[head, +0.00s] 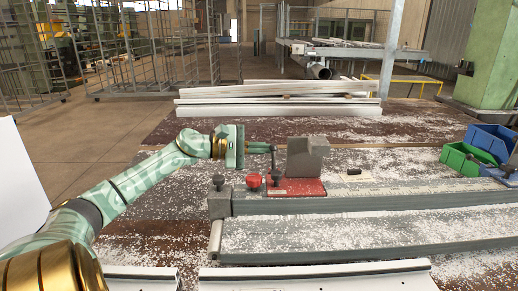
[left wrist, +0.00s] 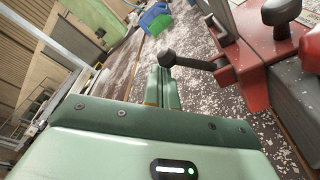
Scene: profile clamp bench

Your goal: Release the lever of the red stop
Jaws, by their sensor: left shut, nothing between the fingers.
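The red stop (head: 300,187) sits on the grey profile rail in the head view, with a grey block (head: 308,158) on it. Its dark lever (head: 273,158) stands up at the block's left side. In the left wrist view the lever (left wrist: 195,63) ends in a dark ball and joins the red stop (left wrist: 248,62). My left gripper (head: 272,147) is shut and empty, its fingertips at the lever's upper end. In the left wrist view its fingers (left wrist: 161,80) end right by the ball; I cannot tell whether they touch. My right gripper is not in view.
A red knob (head: 253,181) and a black knob (head: 218,180) are left of the stop. Green (head: 461,160) and blue (head: 491,140) bins stand at the right. White profiles (head: 280,108) lie at the back. Pale chips cover the bench.

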